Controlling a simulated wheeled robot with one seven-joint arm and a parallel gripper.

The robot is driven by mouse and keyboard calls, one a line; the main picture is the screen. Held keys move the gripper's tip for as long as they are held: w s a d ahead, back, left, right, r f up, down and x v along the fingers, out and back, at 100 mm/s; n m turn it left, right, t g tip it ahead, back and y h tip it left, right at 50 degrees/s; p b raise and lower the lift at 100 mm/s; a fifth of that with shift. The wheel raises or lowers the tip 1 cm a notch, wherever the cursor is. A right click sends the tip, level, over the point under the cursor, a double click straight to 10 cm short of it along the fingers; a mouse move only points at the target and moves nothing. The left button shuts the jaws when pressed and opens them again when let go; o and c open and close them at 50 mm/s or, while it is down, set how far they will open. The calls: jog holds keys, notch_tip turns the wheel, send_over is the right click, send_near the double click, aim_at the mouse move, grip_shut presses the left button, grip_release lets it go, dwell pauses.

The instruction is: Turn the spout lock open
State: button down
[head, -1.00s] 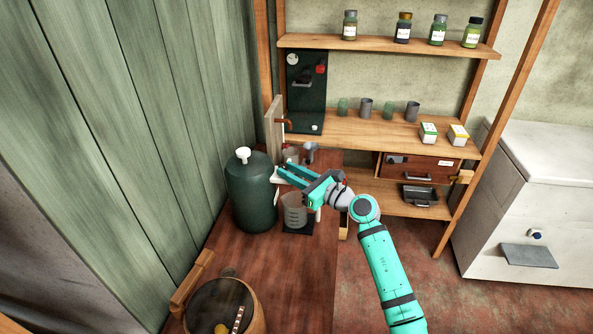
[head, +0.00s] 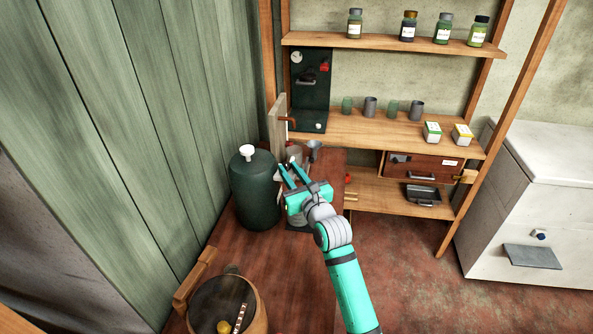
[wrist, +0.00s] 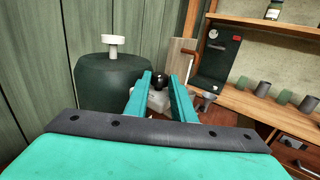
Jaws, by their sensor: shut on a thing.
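The dark green tank (head: 256,192) with a white knob (head: 248,152) on top stands on the red-brown bench by the green wall. It also shows at the left of the wrist view (wrist: 113,82). My gripper (head: 288,165) is at the tank's right side, fingers pointing away from me. In the wrist view its two teal fingers (wrist: 161,76) close around a small dark knob (wrist: 158,82), apparently the spout lock. A pale grey part (wrist: 156,101) shows between the fingers below it. The spout itself is mostly hidden by my gripper, and I cannot tell how far the lock is turned.
A wooden shelf (head: 385,128) with cups and boxes stands behind, and a green-black panel (head: 310,85) leans there. A grey funnel-like item (head: 313,148) is just beyond my gripper. The bench between is clear.

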jog(key=shift+m+t+h, duration=0.3)
jog(key=shift+m+h, duration=0.3)
jog(key=shift+h, duration=0.3)
jog(key=c, duration=1.5)
grip_release()
jog(key=shift+a, duration=0.1)
jog(key=shift+s, duration=0.1)
